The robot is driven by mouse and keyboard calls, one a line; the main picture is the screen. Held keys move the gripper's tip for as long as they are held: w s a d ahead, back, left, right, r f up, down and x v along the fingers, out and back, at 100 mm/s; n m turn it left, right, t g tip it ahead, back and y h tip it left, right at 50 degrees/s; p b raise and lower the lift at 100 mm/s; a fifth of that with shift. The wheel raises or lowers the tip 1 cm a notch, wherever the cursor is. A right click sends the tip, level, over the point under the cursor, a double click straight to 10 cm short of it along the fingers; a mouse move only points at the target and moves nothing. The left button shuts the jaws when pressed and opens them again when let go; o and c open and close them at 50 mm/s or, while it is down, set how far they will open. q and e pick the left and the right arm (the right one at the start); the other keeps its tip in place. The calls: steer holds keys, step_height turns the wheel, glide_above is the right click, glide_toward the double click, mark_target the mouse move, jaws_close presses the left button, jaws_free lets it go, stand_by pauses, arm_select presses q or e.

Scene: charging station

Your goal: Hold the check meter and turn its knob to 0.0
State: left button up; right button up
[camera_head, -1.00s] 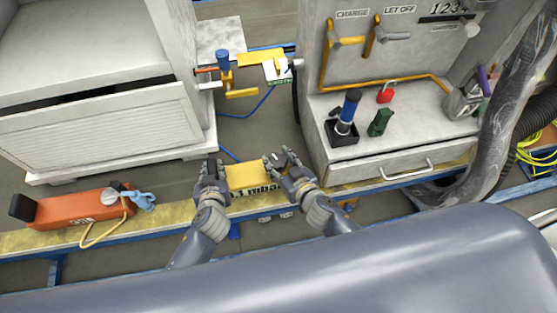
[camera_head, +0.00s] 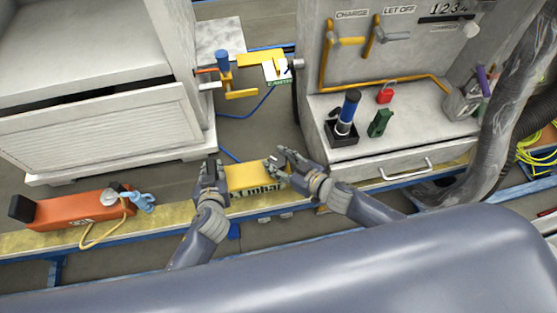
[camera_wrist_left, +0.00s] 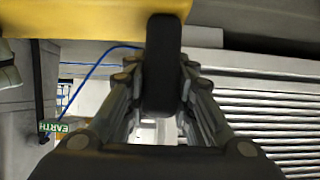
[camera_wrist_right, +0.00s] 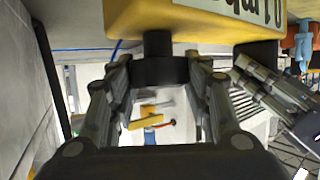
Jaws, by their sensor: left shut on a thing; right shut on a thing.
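The yellow check meter (camera_head: 256,177) is held between my two grippers above the yellow beam in the head view. My left gripper (camera_head: 213,168) is at the meter's left end. In the left wrist view its fingers are shut on a black grip piece (camera_wrist_left: 162,65) beside the yellow body. My right gripper (camera_head: 280,162) is at the right end. In the right wrist view its fingers are closed around the black round knob (camera_wrist_right: 158,68) on the meter's yellow body (camera_wrist_right: 150,18). The fingers partly hide the knob.
An orange device (camera_head: 75,208) with a yellow cable lies on the beam at left. A grey cabinet (camera_head: 395,165) with a blue-black tool (camera_head: 347,112), red padlock (camera_head: 386,92) and green block (camera_head: 380,123) stands at right. A yellow fixture (camera_head: 240,93) is behind the meter.

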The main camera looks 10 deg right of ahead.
steer(key=o, duration=1.1)
steer(key=v, duration=1.2)
